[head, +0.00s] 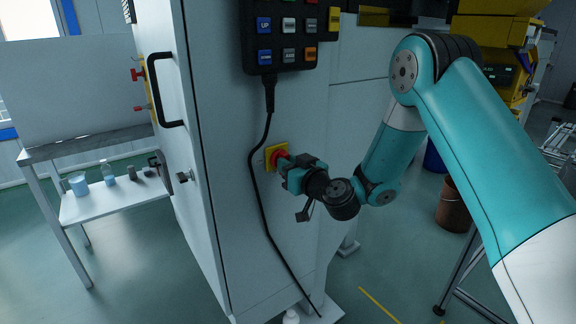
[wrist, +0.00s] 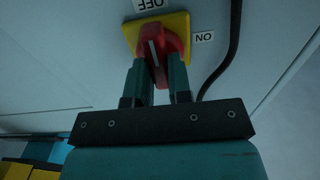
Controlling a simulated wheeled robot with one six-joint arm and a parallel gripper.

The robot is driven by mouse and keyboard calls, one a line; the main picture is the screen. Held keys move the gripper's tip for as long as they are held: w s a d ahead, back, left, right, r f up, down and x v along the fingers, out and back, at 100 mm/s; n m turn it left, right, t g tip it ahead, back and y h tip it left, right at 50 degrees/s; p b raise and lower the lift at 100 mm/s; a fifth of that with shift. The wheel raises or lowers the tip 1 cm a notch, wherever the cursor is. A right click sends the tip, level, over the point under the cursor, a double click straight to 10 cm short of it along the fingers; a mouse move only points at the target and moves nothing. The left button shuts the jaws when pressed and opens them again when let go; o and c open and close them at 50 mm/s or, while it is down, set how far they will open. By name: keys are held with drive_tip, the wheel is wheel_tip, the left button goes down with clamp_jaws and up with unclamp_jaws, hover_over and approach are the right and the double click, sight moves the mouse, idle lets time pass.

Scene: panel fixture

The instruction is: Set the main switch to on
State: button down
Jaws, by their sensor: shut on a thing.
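The main switch is a red rotary knob (wrist: 163,45) on a yellow plate (wrist: 133,34), mounted on the grey cabinet's side. In the wrist view an upside-down OFF label (wrist: 151,4) sits above the plate and an upside-down ON label (wrist: 204,38) is to its right. The white line on the knob runs nearly up and down, with its upper end towards OFF. My gripper (wrist: 158,78) has its fingers on either side of the knob and is shut on it. In the head view my gripper (head: 286,164) covers part of the knob, in front of the yellow plate (head: 268,160).
A black cable (head: 256,180) hangs from the button pendant (head: 287,40) down the cabinet, close left of the switch; in the wrist view the cable (wrist: 235,45) passes right of ON. A door handle (head: 166,90) projects at left. A side table (head: 110,197) holds several containers.

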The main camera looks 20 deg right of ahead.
drive_tip(key=shift+m, duration=0.3)
drive_tip(key=m, duration=1.7)
idle(0.6)
drive_tip(key=c, duration=1)
unclamp_jaws()
drive_tip(key=shift+c, duration=0.2)
